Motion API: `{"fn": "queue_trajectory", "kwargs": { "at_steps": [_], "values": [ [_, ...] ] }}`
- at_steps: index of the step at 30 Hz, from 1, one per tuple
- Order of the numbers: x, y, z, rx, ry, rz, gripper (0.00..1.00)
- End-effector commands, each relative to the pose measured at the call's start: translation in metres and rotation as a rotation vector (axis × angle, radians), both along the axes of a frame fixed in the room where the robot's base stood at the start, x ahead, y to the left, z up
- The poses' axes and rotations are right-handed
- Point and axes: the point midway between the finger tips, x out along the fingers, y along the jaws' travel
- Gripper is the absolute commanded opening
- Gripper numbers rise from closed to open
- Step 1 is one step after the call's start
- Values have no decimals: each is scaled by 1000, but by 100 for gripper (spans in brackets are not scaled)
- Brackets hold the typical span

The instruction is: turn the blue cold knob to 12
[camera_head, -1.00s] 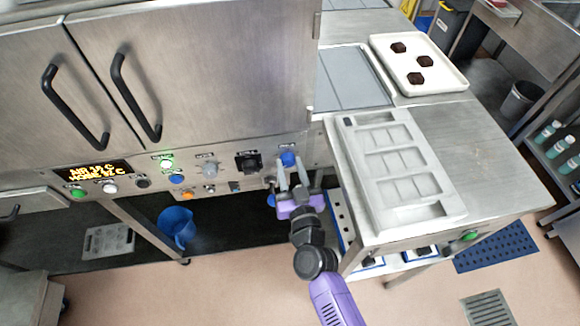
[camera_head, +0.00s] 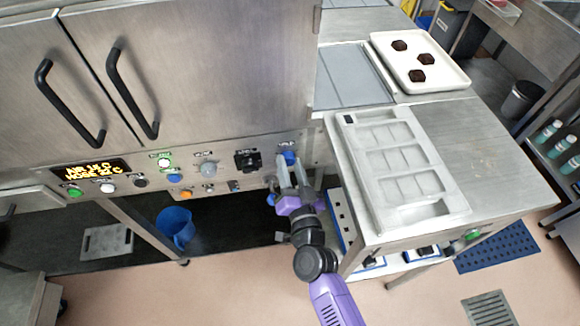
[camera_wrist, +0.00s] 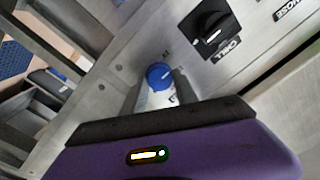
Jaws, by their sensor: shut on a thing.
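The blue cold knob (camera_head: 289,157) sits at the right end of the steel control panel, and it also shows in the wrist view (camera_wrist: 159,76). A white line on its face points toward the lower right in the wrist view. My gripper (camera_head: 289,166) is at the knob, with its fingers (camera_wrist: 160,92) on either side of it. The gripper is shut on the knob. Parts of the dial marks around the knob are hidden by the fingers, and the marks are too small to read surely.
A black knob (camera_head: 247,161) sits left of the blue one, also in the wrist view (camera_wrist: 211,28). Buttons and a lit display (camera_head: 91,170) are further left. A bench with a white mould (camera_head: 400,160) stands close on the right. A blue bucket (camera_head: 176,227) is below the panel.

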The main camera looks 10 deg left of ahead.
Motion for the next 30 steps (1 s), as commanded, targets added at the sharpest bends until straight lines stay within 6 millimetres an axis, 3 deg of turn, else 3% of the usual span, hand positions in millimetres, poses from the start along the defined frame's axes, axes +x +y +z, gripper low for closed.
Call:
{"fn": "queue_trajectory", "kwargs": {
  "at_steps": [15, 30],
  "values": [
    [0, -1, -2, 407, 117, -1, 0],
    [0, -1, -2, 548, 158, -1, 0]
  ]
}}
